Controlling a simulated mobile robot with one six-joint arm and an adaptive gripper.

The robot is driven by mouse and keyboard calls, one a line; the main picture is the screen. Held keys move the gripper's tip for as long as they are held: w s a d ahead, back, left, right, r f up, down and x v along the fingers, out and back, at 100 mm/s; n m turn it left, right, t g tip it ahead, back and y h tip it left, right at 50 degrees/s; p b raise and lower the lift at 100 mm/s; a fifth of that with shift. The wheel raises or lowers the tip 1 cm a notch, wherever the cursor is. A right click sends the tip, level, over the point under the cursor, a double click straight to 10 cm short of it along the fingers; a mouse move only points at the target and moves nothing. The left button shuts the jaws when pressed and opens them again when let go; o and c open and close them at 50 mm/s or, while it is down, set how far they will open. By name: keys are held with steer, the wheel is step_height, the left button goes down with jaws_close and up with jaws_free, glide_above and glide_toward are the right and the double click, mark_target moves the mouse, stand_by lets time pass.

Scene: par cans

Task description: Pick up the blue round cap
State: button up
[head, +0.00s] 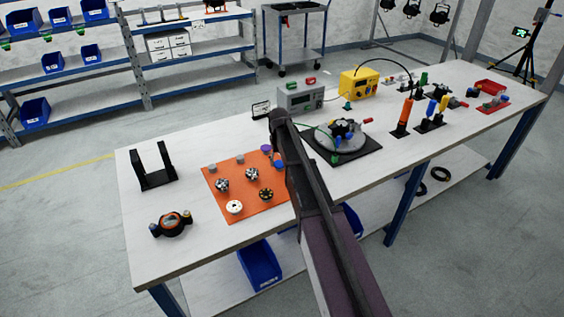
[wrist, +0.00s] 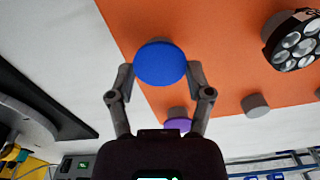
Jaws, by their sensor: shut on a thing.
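The blue round cap (wrist: 160,62) is between the two fingers of my gripper (wrist: 160,78) in the wrist view. The fingers are shut on its sides. Whether it touches the orange mat (wrist: 225,75) or is lifted is hard to tell. In the head view the blue cap (head: 279,163) shows at the mat's far right corner, beside my arm, which hides most of the gripper.
A purple cap (wrist: 178,124) is close by, and a grey cap (wrist: 256,105) lies on the mat. A multi-lens lamp part (wrist: 292,42) is at upper right. In the head view, a round turntable (head: 338,139) stands right of my arm. A black bracket (head: 153,168) stands left.

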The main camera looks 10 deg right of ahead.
mark_target(279, 163)
steer(key=shift+r, duration=0.1)
step_height(279, 163, up, 3)
steer(key=p, duration=0.3)
steer(key=shift+r+p, duration=0.2)
steer(key=shift+p, duration=0.1)
steer(key=s+d, duration=0.1)
steer(key=s, duration=0.4)
steer(key=s+d+r+p, duration=0.1)
steer(key=s, duration=0.4)
steer(key=s+d+p, duration=0.1)
steer(key=s, duration=0.4)
steer(key=shift+s+d+r, duration=0.3)
steer(key=shift+d+r, duration=0.05)
steer(key=shift+r, duration=0.05)
